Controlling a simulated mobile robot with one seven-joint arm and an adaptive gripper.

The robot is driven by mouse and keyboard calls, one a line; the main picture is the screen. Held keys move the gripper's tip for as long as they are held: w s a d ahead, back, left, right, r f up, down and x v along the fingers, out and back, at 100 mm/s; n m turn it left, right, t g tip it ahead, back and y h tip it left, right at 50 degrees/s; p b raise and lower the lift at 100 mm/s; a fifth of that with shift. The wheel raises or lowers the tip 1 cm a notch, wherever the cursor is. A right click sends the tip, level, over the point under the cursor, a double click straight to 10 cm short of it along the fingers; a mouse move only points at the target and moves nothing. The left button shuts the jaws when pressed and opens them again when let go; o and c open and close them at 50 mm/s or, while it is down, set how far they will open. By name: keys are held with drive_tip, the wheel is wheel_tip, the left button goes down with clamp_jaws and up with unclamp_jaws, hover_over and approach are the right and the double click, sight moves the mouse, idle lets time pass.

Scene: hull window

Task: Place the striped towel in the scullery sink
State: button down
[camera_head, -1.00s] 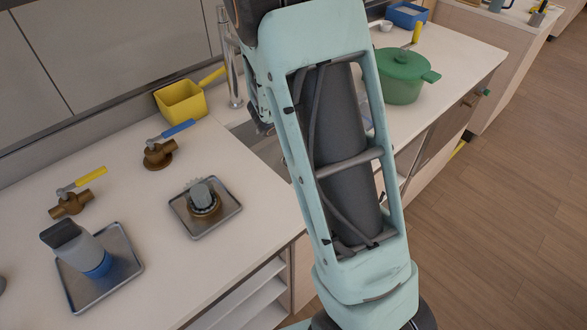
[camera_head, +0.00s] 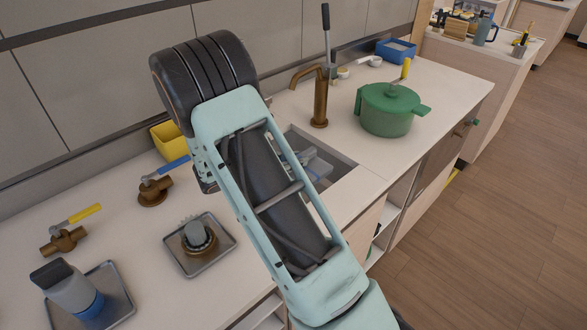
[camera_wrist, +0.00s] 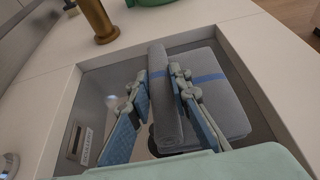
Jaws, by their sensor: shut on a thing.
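Whether the held part touches the sink floor is unclear. In the head view, my arm covers part of the sink (camera_head: 340,172), and grey shapes inside it are hard to separate.
A brass faucet (camera_head: 320,98) stands behind the sink. A green pot (camera_head: 388,112) stands right of it, with a blue bin (camera_head: 396,50) farther back.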

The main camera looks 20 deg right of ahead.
drive_tip(key=shift+w+a+f, duration=0.1)
drive_tip(key=shift+a+f, duration=0.05)
drive_tip(key=shift+f, duration=0.1)
wheel_tip(320, 180, down, 3)
drive_tip(key=shift+a+f, duration=0.1)
drive_tip(key=shift+f, duration=0.05)
